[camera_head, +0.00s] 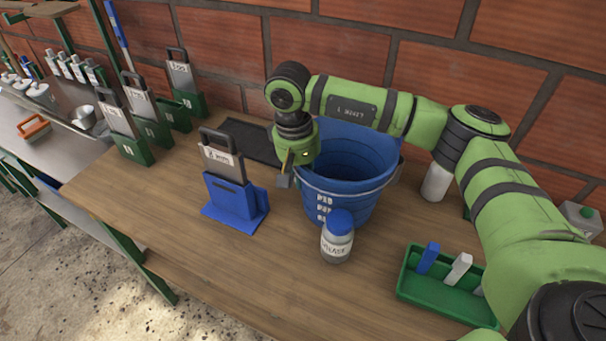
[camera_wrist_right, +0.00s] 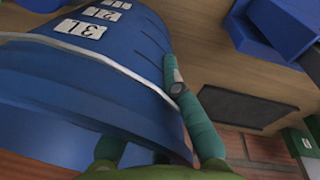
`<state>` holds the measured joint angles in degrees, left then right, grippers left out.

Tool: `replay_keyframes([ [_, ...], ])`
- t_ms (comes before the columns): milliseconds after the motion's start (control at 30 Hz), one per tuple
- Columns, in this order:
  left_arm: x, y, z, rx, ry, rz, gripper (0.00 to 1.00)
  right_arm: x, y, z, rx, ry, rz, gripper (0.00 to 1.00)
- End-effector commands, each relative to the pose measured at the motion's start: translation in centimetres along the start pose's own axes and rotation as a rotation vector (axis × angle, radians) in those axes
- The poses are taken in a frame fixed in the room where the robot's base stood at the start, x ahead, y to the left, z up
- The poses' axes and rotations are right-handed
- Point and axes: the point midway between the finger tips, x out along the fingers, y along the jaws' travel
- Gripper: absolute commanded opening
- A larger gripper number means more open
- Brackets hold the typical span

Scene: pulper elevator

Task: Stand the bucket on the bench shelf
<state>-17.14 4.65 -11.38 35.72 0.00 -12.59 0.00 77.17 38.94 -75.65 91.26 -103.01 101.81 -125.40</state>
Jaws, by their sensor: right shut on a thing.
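The blue bucket (camera_head: 350,190) is upright over the wooden bench top (camera_head: 175,215), against the brick wall side. I cannot tell whether its base touches the wood. It has a pale band below the rim and white labels on its side, which also show in the right wrist view (camera_wrist_right: 82,28). My right gripper (camera_head: 292,172) is at the bucket's left rim, shut on it. One green finger lies along the bucket's side in the wrist view; the other is mostly hidden. My left gripper is out of view.
A blue-capped jar (camera_head: 337,238) stands close in front of the bucket. A blue holder (camera_head: 236,202) is to its left, a green tray (camera_head: 440,288) to its right. A dark flat mat (camera_head: 250,141) lies behind. The bench's front left is clear.

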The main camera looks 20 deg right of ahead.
Motion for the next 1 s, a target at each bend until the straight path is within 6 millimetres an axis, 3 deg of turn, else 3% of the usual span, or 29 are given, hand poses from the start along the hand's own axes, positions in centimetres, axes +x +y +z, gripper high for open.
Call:
replay_keyframes([
  [400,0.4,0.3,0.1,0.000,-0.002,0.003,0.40,0.9,-0.1,-0.1,0.000,0.002,0.000,0.00],
  [433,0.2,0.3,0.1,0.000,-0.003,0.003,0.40,0.8,-0.1,0.0,0.000,0.001,0.000,0.19],
  [467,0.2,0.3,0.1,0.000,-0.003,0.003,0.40,0.7,-0.1,0.0,0.000,0.001,0.000,0.30],
  [833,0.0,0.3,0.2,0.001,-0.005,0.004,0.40,0.5,-0.1,0.0,0.000,0.001,0.000,0.30],
  [1000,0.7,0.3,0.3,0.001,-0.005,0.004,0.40,-1.1,-0.1,-0.2,0.000,0.006,-0.002,0.30],
])
